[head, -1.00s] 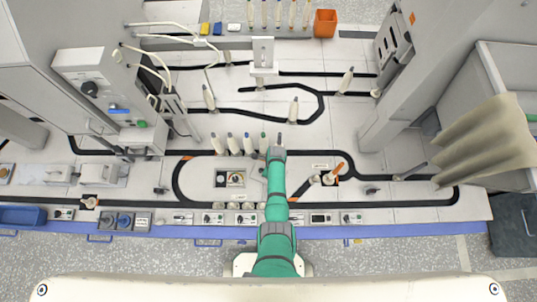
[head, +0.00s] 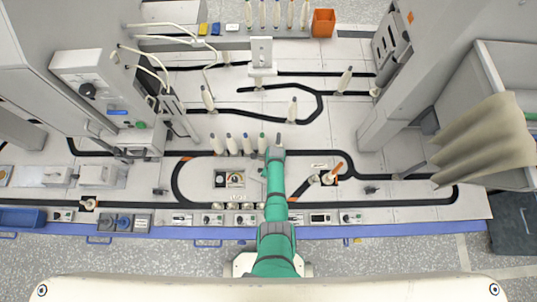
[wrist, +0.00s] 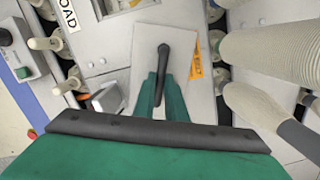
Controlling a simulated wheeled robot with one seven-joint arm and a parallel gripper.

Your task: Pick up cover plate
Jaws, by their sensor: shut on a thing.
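The cover plate (wrist: 143,45) is a flat grey square with a black bar handle (wrist: 163,60) standing on it. It shows in the middle of the wrist view, below my fingers. My gripper (wrist: 161,92) has its green fingers on both sides of the handle and is shut on it. An orange label (wrist: 196,60) shows at the plate's right edge. Whether the plate rests on the surface below or is lifted, I cannot tell. In the head view my green arm reaches over the bench front, and the plate and fingertips are mostly hidden.
Several upright bobbins (head: 232,144) stand in a row just left of my arm. Large pale bobbins crowd the right of the wrist view (wrist: 260,45). A lettered white label (wrist: 67,14) is at upper left. Black track (head: 178,185) curves around the bench. An orange bin (head: 323,22) stands at the back.

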